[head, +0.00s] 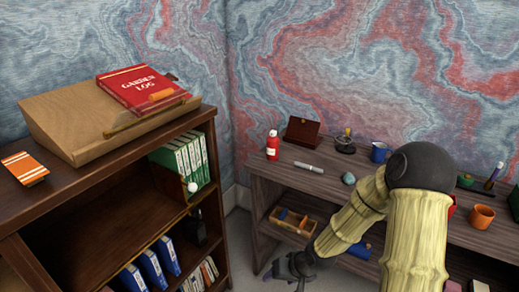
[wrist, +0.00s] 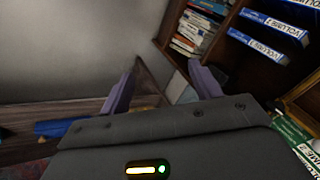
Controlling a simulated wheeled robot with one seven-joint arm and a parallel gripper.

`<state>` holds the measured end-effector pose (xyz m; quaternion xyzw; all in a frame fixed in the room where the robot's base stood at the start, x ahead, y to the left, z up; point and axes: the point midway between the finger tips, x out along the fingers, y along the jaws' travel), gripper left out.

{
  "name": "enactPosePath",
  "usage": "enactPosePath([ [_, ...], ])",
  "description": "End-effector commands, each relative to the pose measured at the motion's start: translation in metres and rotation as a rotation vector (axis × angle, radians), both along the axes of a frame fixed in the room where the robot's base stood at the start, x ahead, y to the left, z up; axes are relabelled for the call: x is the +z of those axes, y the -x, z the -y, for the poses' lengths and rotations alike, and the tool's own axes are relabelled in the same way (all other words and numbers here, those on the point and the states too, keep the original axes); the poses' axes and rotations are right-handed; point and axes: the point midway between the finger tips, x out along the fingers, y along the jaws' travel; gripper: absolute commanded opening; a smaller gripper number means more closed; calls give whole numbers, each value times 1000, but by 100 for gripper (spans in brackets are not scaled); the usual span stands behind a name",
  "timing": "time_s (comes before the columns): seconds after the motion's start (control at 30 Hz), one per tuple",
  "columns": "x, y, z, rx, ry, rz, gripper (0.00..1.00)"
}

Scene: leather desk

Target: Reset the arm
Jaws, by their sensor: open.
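My gripper (head: 288,268) hangs low in the head view, in the gap between the dark bookcase and the grey-brown desk. In the wrist view my gripper (wrist: 163,80) shows two purple-grey fingers spread apart with nothing between them. My arm is bent, with its dark elbow high in front of the desk and its pale links covering part of the desk.
The bookcase (head: 55,215) on the left bears a wooden slope with a red book (head: 143,88). The desk (head: 265,180) holds a red bottle (head: 272,146), a brown box (head: 302,131) and an orange mug (head: 482,216).

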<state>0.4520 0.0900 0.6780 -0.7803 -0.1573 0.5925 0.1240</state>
Motion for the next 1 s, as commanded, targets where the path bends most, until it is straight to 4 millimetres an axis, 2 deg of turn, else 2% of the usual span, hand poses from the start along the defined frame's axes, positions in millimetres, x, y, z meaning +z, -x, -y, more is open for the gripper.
enactPosePath([
  [0.2, 39, 21, 44, 2, 233, -8, 64],
  [0.43, 88, 51, 76, -33, 375, -20, 64],
  [0.6, 116, 73, 86, -60, 406, -29, 64],
  [0.9, 149, 105, 90, -94, 392, -36, 64],
  [1.0, 167, 105, 90, -93, 392, -42, 64],
])
